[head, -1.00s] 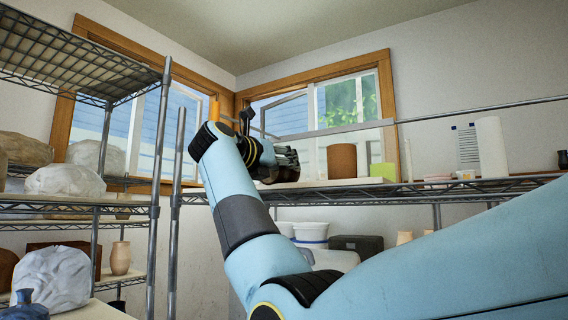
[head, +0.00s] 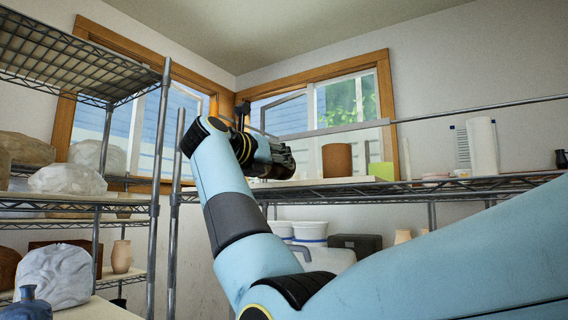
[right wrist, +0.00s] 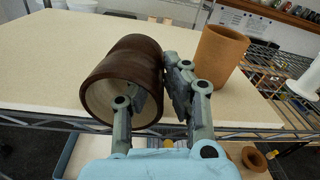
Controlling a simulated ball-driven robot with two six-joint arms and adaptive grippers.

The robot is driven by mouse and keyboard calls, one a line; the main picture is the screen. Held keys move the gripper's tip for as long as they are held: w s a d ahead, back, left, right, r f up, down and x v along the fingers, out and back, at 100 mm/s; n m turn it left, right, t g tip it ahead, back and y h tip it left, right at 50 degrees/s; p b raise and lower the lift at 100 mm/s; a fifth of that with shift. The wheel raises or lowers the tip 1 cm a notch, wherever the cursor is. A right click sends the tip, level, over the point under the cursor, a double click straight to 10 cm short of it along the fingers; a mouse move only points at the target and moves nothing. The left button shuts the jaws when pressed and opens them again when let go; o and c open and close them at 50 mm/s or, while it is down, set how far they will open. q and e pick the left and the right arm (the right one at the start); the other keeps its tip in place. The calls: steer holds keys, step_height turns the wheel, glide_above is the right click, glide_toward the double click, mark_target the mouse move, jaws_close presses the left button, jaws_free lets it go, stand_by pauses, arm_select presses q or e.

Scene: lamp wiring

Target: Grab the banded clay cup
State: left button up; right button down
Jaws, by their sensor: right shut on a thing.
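The banded clay cup (right wrist: 122,72) is dark brown with faint bands and a pale inside. In the right wrist view it is tilted, its open mouth facing my wrist. My right gripper (right wrist: 158,88) is shut on its wall, one finger inside the mouth and the other outside. In the head view my right gripper (head: 284,162) is at the back shelf below the window, and the cup is hidden there. My left gripper is not in view.
A plain orange-brown cylinder (right wrist: 219,56) stands on the pale shelf board (right wrist: 40,45) right of the cup; it also shows in the head view (head: 337,160). A wire rack (head: 100,205) with wrapped lumps stands left.

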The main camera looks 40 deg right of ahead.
steer(key=shift+s+a, duration=0.15)
steer(key=shift+s, duration=0.1)
steer(key=c, duration=1.8)
jaws_free()
steer(key=o, duration=0.5)
steer(key=shift+c, duration=0.2)
steer(key=v, duration=0.7)
steer(key=shift+a, duration=0.3)
